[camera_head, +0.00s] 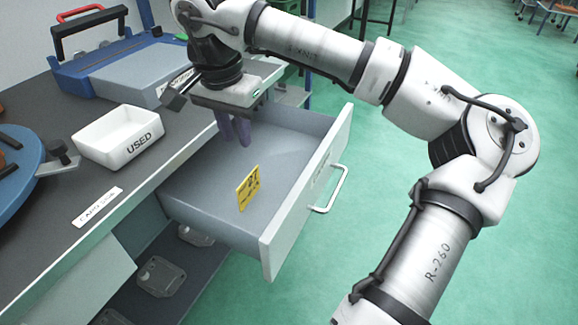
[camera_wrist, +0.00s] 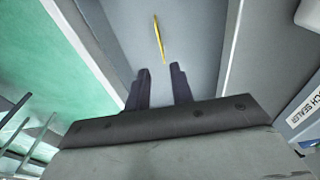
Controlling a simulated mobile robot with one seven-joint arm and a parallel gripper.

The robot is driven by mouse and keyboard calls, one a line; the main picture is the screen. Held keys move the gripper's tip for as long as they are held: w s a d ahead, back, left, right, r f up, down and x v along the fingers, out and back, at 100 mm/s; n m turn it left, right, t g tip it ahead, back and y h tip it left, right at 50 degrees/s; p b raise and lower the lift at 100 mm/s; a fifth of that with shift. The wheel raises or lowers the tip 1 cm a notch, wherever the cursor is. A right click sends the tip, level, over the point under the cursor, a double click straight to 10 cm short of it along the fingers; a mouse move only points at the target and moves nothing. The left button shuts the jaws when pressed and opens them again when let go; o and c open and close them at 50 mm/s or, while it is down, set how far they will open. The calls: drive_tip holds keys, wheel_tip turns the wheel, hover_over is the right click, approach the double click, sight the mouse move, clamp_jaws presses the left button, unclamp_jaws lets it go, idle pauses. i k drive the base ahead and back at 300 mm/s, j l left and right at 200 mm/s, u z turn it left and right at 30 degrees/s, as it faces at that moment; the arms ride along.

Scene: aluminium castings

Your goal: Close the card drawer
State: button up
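The card drawer (camera_head: 215,195) is pulled out from the bench, with its white front panel (camera_head: 305,195) and bar handle (camera_head: 331,190) facing the open floor. A yellow card (camera_head: 248,187) stands inside it; it also shows edge-on in the wrist view (camera_wrist: 159,38). My gripper (camera_head: 233,130) is above the rear part of the drawer, pointing down, apart from the card and the handle. In the wrist view its two dark fingers (camera_wrist: 160,80) are spread with a gap between them and nothing held.
On the bench stand a white tray marked USED (camera_head: 118,137), a blue case-like machine (camera_head: 125,70) and a blue round turntable (camera_head: 18,175). Below are shelves with grey castings (camera_head: 160,277). The green floor (camera_head: 390,215) beyond the drawer front is clear.

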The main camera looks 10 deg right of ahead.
sight(296, 151)
drive_tip(key=k+l, duration=0.7)
drive_tip(key=k, duration=0.15)
